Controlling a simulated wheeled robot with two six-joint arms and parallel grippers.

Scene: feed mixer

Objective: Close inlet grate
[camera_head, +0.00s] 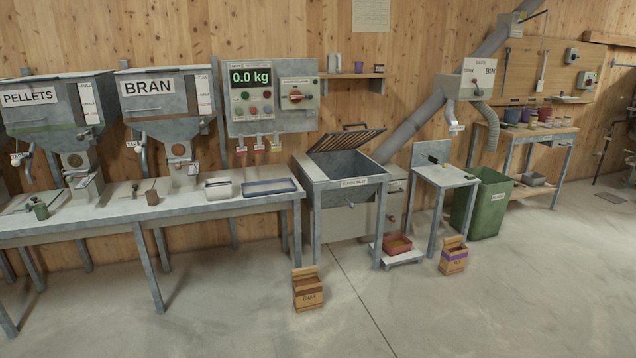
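The inlet grate (347,139) is a dark slatted panel at the top of the grey metal mixer inlet (312,176). It stands raised and tilted at the back of the inlet, so the box below is open. A handle (354,126) shows at its upper edge. The inlet's open hollow (345,163) looks empty. A label is on the inlet's front. Neither of my grippers shows in the head view.
A long bench (100,222) with the pellets and bran hoppers stands left of the inlet. A small side table (443,176) and a green bin (490,205) stand to its right. A brown box (307,291) is on the floor in front. The floor nearer is clear.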

